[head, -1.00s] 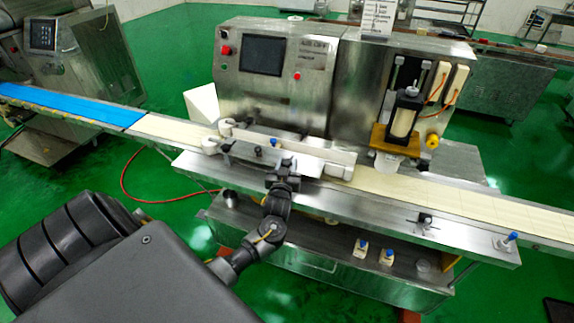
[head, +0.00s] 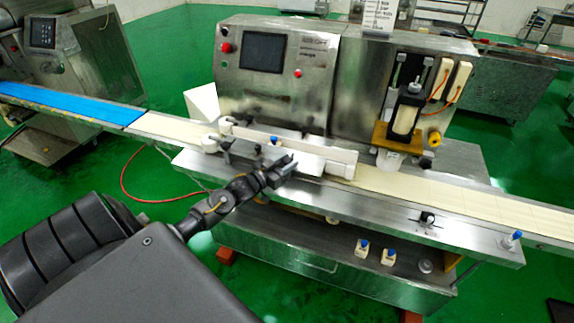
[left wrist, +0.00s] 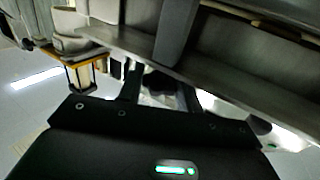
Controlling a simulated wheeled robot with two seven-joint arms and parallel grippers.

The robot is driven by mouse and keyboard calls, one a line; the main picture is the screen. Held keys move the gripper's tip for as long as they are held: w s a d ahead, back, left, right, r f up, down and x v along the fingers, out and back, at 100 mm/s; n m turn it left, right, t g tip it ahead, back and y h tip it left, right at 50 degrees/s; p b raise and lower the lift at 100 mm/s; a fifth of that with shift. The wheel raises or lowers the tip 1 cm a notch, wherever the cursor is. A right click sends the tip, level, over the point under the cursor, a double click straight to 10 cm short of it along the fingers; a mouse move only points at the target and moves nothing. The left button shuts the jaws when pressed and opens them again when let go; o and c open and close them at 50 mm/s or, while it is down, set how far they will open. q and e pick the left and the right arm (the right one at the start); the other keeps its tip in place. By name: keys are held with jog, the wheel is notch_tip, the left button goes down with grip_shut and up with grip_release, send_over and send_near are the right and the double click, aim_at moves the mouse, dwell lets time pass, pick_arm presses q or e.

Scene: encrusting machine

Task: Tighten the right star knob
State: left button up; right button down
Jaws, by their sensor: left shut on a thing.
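My left gripper (head: 288,163) is at the front edge of the conveyor, below the white guide rails. In the left wrist view its two fingers (left wrist: 160,88) stand on either side of a dark rounded piece, which looks like the right star knob (left wrist: 162,82), and are shut on it. In the head view the gripper hides this knob. Another dark knob or clamp (head: 228,147) shows at the left end of the guides. My right gripper is not in view.
The white guide rail (head: 300,147) lies just behind the gripper. The cream belt (head: 450,193) runs on to the right under the depositor nozzle (head: 405,120). A blue-tipped post (head: 511,240) and a black knob (head: 427,217) stand on the front ledge.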

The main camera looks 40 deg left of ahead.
pick_arm(q)
jog(key=shift+f+m+h+b, duration=0.1)
jog(key=shift+m+h+b, duration=0.25)
jog(key=shift+m+h, duration=0.4)
jog(key=shift+h, duration=0.45)
jog(key=o, duration=1)
jog(key=shift+s+a, duration=0.1)
jog(key=shift+s+a, duration=0.1)
jog(key=shift+s, duration=0.2)
jog(key=b+v, duration=0.1)
jog(key=v, duration=0.9)
jog(key=shift+r+b, duration=0.25)
jog(key=shift+b, duration=0.1)
jog(key=shift+w, duration=0.1)
